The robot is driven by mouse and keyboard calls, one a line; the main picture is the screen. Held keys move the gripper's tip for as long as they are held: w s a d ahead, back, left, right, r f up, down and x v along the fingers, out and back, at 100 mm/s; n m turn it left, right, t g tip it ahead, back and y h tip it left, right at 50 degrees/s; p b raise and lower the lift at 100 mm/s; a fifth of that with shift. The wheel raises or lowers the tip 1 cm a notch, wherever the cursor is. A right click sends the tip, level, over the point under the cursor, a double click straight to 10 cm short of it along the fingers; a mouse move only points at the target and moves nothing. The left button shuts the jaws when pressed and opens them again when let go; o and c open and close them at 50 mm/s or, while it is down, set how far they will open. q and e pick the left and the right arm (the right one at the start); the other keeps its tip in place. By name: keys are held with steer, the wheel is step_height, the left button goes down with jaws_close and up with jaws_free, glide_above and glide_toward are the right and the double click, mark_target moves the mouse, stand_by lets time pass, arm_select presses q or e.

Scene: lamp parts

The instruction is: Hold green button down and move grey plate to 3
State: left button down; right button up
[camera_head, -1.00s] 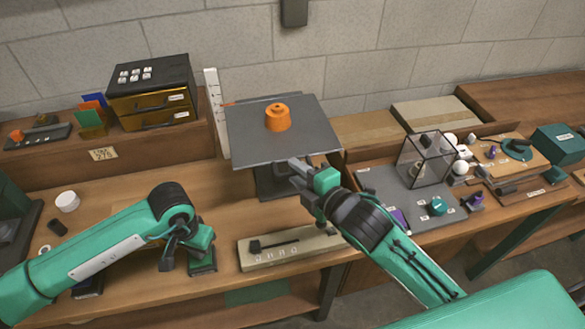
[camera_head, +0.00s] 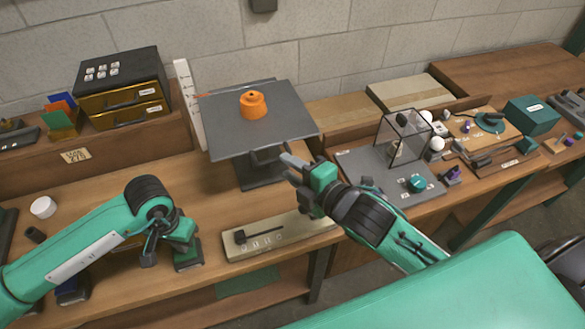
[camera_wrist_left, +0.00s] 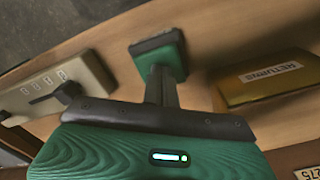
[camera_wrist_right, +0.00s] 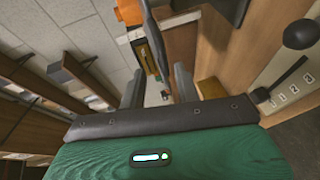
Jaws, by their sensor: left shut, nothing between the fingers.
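The grey plate (camera_head: 225,138) stands raised on a dark stand, with an orange weight (camera_head: 253,105) on it. In the right wrist view the plate (camera_wrist_right: 150,40) is a thin edge-on strip. My right gripper (camera_head: 288,163) is at its front edge, open; its fingers (camera_wrist_right: 158,85) lie either side of the strip, with gaps showing. The green button (camera_wrist_left: 162,58), a square green block with a dark edge, is in the left wrist view. My left gripper (camera_wrist_left: 160,88) is shut and empty, its fingertips against or just over the button. I cannot tell whether it is pressed.
A beige block with numbers and a black-knobbed lever (camera_head: 240,237) lies in front of the stand. A white upright scale (camera_head: 188,105) with a red mark stands behind the plate's left side. A drawer box (camera_head: 120,75) is at the back left. A glass case (camera_head: 402,138) stands right.

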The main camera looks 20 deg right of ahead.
arm_select(q)
steer(key=shift+w+r+p, duration=0.1)
steer(key=shift+r+p, duration=0.35)
steer(key=shift+r, duration=2.45)
